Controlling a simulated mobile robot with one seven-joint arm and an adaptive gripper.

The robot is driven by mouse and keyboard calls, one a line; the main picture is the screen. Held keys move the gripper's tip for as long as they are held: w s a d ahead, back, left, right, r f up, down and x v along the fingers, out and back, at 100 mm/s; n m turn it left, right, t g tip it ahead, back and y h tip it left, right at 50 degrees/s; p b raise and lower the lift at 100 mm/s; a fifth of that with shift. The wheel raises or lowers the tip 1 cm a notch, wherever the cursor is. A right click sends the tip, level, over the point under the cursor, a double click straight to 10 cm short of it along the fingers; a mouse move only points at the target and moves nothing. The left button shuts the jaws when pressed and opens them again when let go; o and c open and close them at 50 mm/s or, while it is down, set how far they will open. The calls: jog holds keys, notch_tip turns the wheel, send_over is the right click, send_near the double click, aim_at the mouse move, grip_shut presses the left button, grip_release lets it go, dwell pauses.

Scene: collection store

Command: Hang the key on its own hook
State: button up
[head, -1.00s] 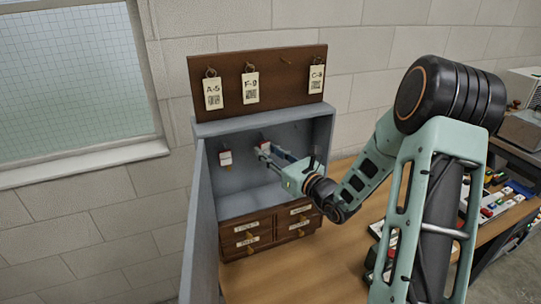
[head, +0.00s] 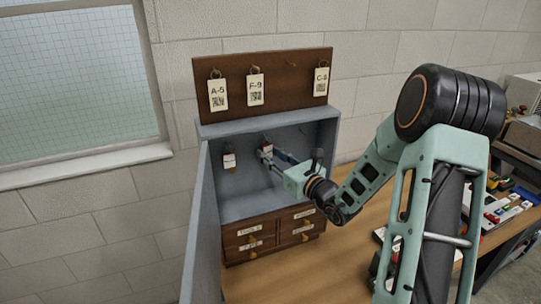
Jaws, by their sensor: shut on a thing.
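A blue-grey cabinet (head: 204,205) stands open on the wooden bench. My gripper reaches into the cabinet from the right and is shut on this tagged key. The key's metal part is too small to make out, and I cannot tell whether it touches a hook. The fingers partly cover the tag.
A brown board (head: 270,95) above the cabinet carries ringed paper tags A-5 (head: 218,95), F-9 (head: 256,90) and one at right (head: 321,82), with a bare peg (head: 290,64) between. Small drawers (head: 275,235) fill the cabinet's bottom. Bench (head: 345,240) is clear in front.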

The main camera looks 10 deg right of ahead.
jog(key=o, duration=1)
jog(key=shift+s, duration=0.1)
